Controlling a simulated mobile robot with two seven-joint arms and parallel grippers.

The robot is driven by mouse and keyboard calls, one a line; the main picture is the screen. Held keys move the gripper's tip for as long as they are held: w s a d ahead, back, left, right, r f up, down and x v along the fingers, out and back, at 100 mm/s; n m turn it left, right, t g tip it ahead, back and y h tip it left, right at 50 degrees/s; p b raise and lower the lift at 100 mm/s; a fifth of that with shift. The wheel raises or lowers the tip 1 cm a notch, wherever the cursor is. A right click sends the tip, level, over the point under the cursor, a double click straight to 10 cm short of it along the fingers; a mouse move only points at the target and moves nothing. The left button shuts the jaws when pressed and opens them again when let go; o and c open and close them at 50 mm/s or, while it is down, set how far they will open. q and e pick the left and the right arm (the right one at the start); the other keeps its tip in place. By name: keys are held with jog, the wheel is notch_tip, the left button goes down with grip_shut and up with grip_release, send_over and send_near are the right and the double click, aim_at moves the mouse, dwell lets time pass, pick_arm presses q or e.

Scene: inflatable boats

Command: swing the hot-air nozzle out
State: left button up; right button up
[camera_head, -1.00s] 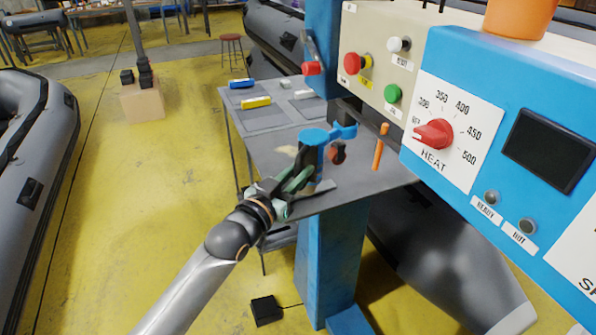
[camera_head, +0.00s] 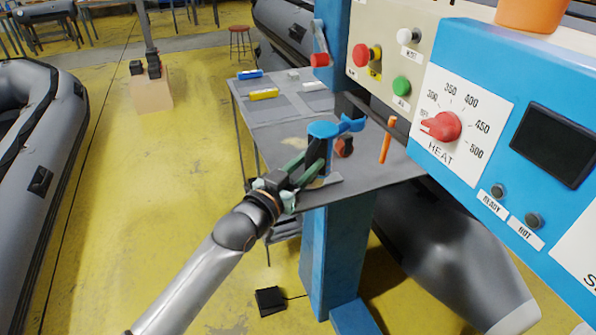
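The blue welding machine has a blue-capped upright part (camera_head: 324,129) with a short blue arm to its right, standing over the grey table. This looks like the hot-air nozzle's mount, but I cannot tell for sure. A dark knob with a red face (camera_head: 344,147) sits just right of it, and an orange handle (camera_head: 385,147) hangs farther right. My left gripper (camera_head: 316,160) reaches in from the lower left, with its dark and green fingers right at the upright under the blue cap. The fingers overlap the upright, so contact and finger gap are unclear. My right gripper is out of view.
The control panel has a red HEAT dial (camera_head: 441,126), pointing near OFF, and red, green and white buttons. The grey table (camera_head: 290,133) holds blue and yellow blocks. A pedal (camera_head: 269,300) lies on the floor. A grey boat (camera_head: 38,150) stands left, with open yellow floor between.

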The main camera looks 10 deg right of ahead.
pick_arm(q)
jog(key=v, duration=1.2)
jog(key=shift+b, duration=0.4)
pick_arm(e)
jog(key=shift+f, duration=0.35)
pick_arm(q)
jog(key=shift+s+a, duration=0.15)
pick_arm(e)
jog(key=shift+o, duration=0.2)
